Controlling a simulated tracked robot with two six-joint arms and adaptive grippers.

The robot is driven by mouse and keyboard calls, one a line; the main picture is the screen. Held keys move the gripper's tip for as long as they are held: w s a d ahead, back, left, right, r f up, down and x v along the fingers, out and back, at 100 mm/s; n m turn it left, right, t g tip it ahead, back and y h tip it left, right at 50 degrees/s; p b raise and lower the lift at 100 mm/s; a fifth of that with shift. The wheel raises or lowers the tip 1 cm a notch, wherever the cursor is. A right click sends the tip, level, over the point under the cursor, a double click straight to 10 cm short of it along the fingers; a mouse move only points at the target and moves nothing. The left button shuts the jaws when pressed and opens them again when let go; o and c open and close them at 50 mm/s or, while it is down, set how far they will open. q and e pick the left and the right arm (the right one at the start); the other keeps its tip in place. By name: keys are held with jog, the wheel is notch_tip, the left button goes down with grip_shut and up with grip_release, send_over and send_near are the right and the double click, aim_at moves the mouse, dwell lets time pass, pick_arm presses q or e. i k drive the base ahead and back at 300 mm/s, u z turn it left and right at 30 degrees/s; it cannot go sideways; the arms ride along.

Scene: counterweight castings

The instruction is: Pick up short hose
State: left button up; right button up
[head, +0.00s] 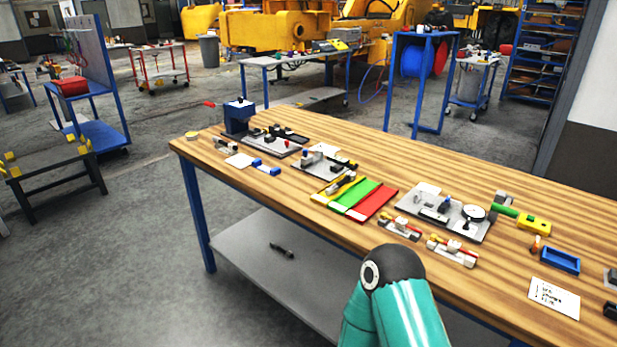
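A short dark piece (282,250) lies on the grey lower shelf (258,281) of the wooden workbench (520,170). It may be the short hose, but it is too small to tell for sure. Nothing touches it. Nothing else in the head view is clearly a short hose. Neither of my grippers shows. Only a teal link and black joint of one of my arms rise at the bottom centre, in front of the bench edge.
The bench top holds a blue vise (238,117), grey fixture plates (443,213), a green and red mat (363,199), a yellow tool (533,225), a blue tray (560,260) and a white card (554,298). Open floor (110,240) lies to the left.

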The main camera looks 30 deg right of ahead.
aim_at(350, 176)
jog(key=z, duration=0.1)
jog(key=i, duration=0.8)
jog(key=z, duration=0.65)
